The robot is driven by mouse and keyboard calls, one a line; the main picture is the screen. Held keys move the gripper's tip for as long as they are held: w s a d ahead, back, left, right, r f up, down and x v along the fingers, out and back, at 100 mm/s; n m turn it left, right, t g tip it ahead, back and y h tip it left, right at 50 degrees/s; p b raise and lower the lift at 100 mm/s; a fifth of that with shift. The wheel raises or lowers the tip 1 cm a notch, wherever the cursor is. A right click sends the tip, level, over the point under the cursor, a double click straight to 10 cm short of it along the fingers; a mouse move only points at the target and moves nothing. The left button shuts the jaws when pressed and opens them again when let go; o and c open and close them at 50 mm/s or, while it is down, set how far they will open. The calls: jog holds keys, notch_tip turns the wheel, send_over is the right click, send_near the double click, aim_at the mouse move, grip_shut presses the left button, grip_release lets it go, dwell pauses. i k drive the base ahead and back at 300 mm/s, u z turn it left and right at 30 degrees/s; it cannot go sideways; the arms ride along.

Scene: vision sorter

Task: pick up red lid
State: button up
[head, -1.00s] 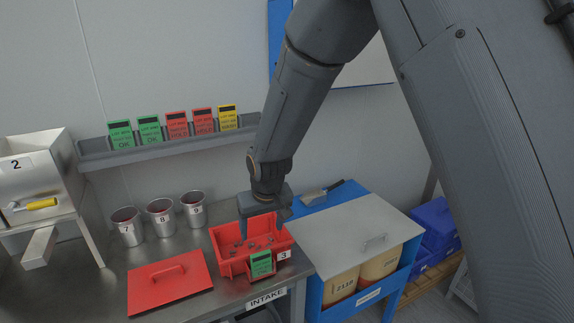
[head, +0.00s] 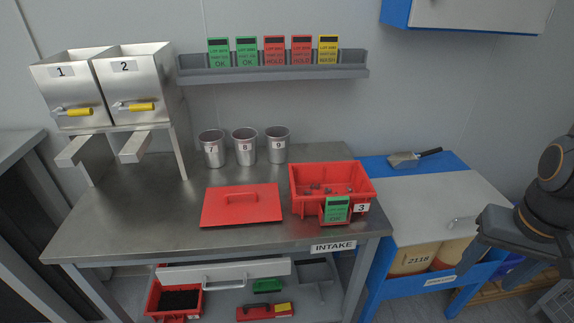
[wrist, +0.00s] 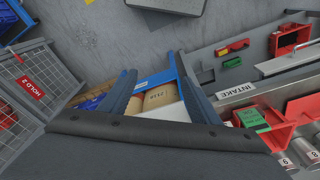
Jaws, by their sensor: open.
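My gripper (head: 497,270) is at the far right of the head view, over the front of the blue cart and well away from the lid. In the wrist view the gripper (wrist: 157,92) has its two fingers spread apart, with nothing between them.
The bin holds small dark parts and has a green card (head: 336,209) on its front. Several metal cups (head: 244,146) stand behind the lid, and steel hoppers (head: 130,88) at the left. The blue cart (head: 375,168) adjoins the table. Table space left of the lid is clear.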

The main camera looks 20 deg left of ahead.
aim_at(243, 203)
jog(key=k, duration=0.5)
jog(key=u, duration=0.4)
jog(key=i, duration=0.3)
jog(key=u, duration=1.05)
jog(key=i, duration=0.85)
jog(key=z, duration=0.35)
